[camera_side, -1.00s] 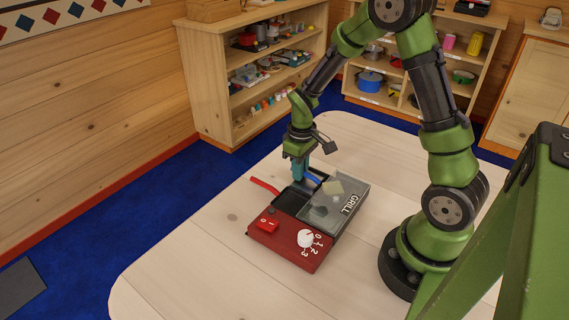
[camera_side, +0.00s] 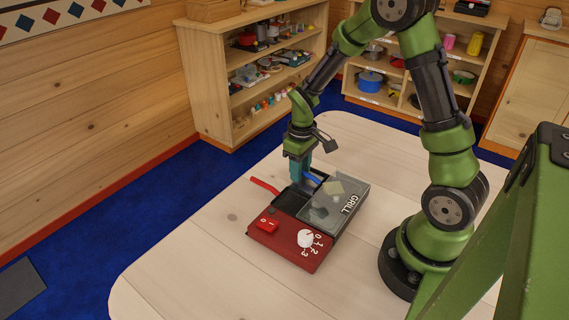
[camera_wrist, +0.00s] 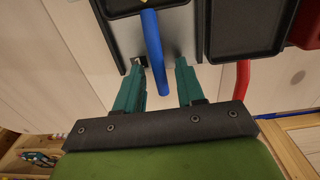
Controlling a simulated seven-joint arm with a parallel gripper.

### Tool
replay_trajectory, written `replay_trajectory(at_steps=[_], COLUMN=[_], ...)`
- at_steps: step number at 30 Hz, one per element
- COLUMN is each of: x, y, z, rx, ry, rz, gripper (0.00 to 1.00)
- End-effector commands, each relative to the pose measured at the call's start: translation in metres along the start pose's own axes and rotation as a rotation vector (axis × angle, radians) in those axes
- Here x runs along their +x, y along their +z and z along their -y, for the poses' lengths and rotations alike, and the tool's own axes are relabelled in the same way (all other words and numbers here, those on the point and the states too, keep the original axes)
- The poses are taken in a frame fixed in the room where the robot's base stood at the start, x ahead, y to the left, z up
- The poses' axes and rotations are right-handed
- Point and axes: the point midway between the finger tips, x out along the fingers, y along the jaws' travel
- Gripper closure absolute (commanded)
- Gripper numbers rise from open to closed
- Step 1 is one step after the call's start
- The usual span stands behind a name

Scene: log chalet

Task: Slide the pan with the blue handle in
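The raclette-type grill has a red front (camera_side: 292,246) and a smoky see-through top marked GRILL (camera_side: 349,204). The blue handle (camera_side: 313,178) sticks out at its back; in the wrist view the handle (camera_wrist: 151,35) joins a dark pan (camera_wrist: 120,9), mostly cut off by the frame. A pale yellow piece (camera_side: 333,187) shows through the grill top. My gripper (camera_wrist: 160,64) is open, with one teal finger on each side of the blue handle and visible gaps. In the side view my gripper (camera_side: 299,178) is low at the grill's back edge.
A second dark pan (camera_wrist: 247,28) with a red handle (camera_side: 265,186) sits beside the blue-handled one. The red front has a red switch (camera_side: 267,225) and a white knob (camera_side: 305,238). The pale table (camera_side: 180,270) is clear around the grill. Shelves stand beyond.

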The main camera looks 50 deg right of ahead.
Motion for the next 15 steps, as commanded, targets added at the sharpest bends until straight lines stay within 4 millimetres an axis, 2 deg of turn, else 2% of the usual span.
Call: replay_trajectory(at_steps=[15], x=[-0.043], y=[-0.001], z=[0.0], rx=[-0.001], ry=[0.001], rz=[-0.003], gripper=[0.62])
